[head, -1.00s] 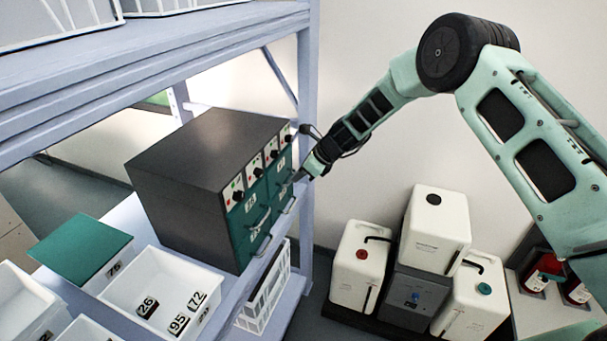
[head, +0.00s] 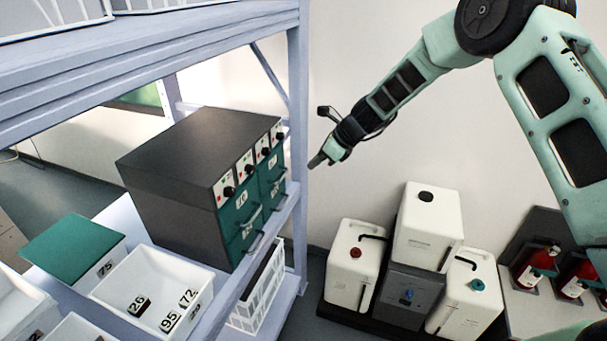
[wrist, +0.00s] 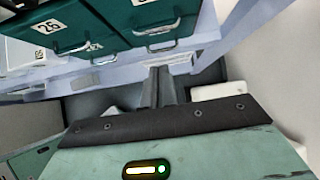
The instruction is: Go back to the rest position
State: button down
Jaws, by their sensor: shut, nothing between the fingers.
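My gripper (head: 318,160) is shut and empty, held in the air to the right of the shelf's front post in the head view. In the wrist view its fingers (wrist: 158,88) are together and point toward the shelf edge below the green drawers. The dark cabinet (head: 190,155) with green drawer fronts (head: 240,222) stands on the shelf, apart from my gripper. The drawers look closed in the head view. The wrist view shows drawer handles (wrist: 155,47) just beyond my fingers.
White bins (head: 150,285) with numbered tags and a green-lidded box (head: 72,250) sit on the shelf at left. The blue-grey shelf post (head: 297,150) is close to my gripper. White canisters (head: 430,235) stand below at right. Red bottles (head: 530,268) are far right.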

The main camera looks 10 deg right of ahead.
jog(key=s+a+r+n+g, duration=0.1)
jog(key=s+a+r+n, duration=0.15)
jog(key=s+n, duration=0.35)
jog(key=s+a+r+n+g+h, duration=0.1)
jog(key=s+a+r+n, duration=0.2)
jog(key=s, duration=0.5)
jog(key=s+a+r+n+g, duration=0.1)
jog(key=s+a+r+n, duration=0.1)
jog(key=s+r+n, duration=0.45)
jog(key=s+d+n+h, duration=0.2)
jog(key=s+n, duration=0.6)
jog(key=s, duration=0.4)
jog(key=s+d+f+n+h+b, duration=0.1)
jog(key=s+d+n+h, duration=0.2)
jog(key=s+n, duration=0.5)
jog(key=s+d, duration=0.1)
jog(key=s, duration=0.4)
jog(key=shift+d+g, duration=0.4)
jog(key=c, duration=2.1)
grip_release()
jog(key=shift+c, duration=0.2)
